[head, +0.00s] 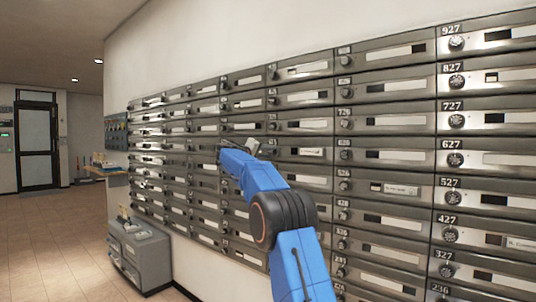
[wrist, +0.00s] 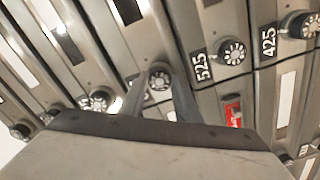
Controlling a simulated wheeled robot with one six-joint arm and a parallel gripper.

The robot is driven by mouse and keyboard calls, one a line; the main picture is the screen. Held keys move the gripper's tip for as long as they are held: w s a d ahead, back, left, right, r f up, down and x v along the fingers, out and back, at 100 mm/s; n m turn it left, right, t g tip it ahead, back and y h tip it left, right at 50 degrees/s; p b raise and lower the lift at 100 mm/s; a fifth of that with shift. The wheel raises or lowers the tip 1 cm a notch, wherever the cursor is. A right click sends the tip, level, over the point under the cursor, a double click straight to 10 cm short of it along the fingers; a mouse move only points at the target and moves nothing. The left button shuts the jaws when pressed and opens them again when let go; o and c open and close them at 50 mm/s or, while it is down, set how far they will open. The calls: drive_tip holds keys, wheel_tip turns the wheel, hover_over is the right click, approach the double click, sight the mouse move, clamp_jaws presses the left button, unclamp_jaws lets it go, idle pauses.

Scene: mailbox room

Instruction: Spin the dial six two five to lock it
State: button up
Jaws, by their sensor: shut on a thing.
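My gripper (wrist: 158,86) is shut on a small round dial (wrist: 159,76) in the wrist view, with one finger on each side of it. The number plate beside this dial is mostly covered by a finger, so I cannot read it. The dials marked 525 (wrist: 231,52) and 425 (wrist: 301,25) sit to its right in the same row. In the head view my gripper (head: 241,148) reaches the mailbox wall near its middle; the held dial is hidden there behind the arm.
The mailbox wall (head: 385,124) has many grey doors with dials. A red label (wrist: 233,110) shows on a door below 525 in the wrist view. A grey cabinet (head: 146,262) stands at the wall's foot. Tiled floor (head: 50,240) is open to the left.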

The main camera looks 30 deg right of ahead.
drive_tip(key=m, duration=0.4)
drive_tip(key=shift+f+m, duration=0.15)
drive_tip(key=shift+m, duration=2.75)
drive_tip(key=shift+w, duration=0.1)
drive_tip(key=o, duration=1)
drive_tip(key=shift+o, duration=0.2)
drive_tip(key=v, duration=1.7)
drive_tip(key=shift+a, duration=0.15)
